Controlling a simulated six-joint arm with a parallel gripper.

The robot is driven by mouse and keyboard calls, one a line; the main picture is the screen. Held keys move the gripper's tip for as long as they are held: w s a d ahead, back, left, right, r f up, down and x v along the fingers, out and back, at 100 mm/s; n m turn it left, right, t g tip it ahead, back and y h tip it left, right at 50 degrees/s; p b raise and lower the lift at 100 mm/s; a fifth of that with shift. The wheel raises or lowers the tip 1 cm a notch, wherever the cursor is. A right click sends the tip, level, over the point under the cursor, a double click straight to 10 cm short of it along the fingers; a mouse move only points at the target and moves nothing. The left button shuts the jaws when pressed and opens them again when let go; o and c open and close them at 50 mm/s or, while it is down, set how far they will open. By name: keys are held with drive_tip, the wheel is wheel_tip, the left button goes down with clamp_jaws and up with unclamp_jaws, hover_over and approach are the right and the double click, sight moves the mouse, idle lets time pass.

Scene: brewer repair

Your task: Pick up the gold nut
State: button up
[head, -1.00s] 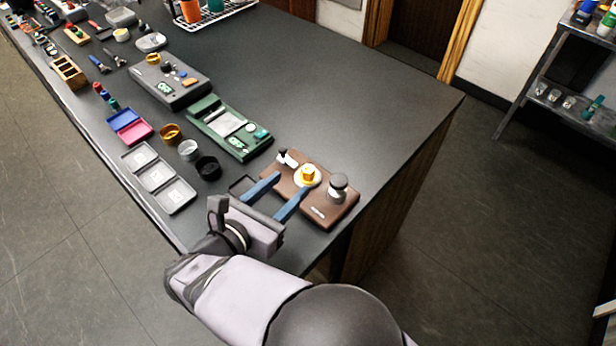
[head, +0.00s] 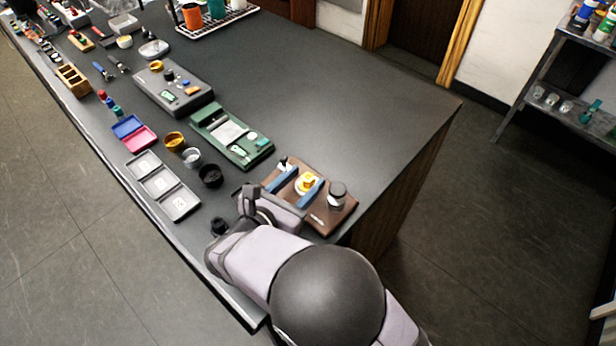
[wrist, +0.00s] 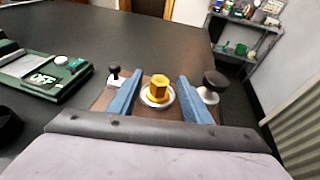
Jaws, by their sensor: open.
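The gold nut (head: 308,182) sits on a pale round washer or seat on a brown board (head: 337,217) near the counter's right end. In the wrist view the gold nut (wrist: 158,87) is six-sided and stands between the two blue fingers. My gripper (head: 296,180) is open, with one finger on each side of the nut and a gap on both sides. It also shows in the wrist view (wrist: 158,92). Whether the fingertips touch the board cannot be told.
On the board, a dark-topped knob (head: 337,194) stands close to the right finger and a small black-and-white lever (head: 284,163) close to the left. A green device (head: 232,135), round cups (head: 211,175) and a grey tray (head: 163,184) lie to the left.

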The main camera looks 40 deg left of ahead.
sight(305, 190)
drive_tip(key=shift+w+f, duration=0.1)
drive_tip(key=shift+w, duration=0.1)
clamp_jaws()
wheel_tip(305, 190, up, 10)
drive_tip(key=b, duration=0.2)
idle(0.6)
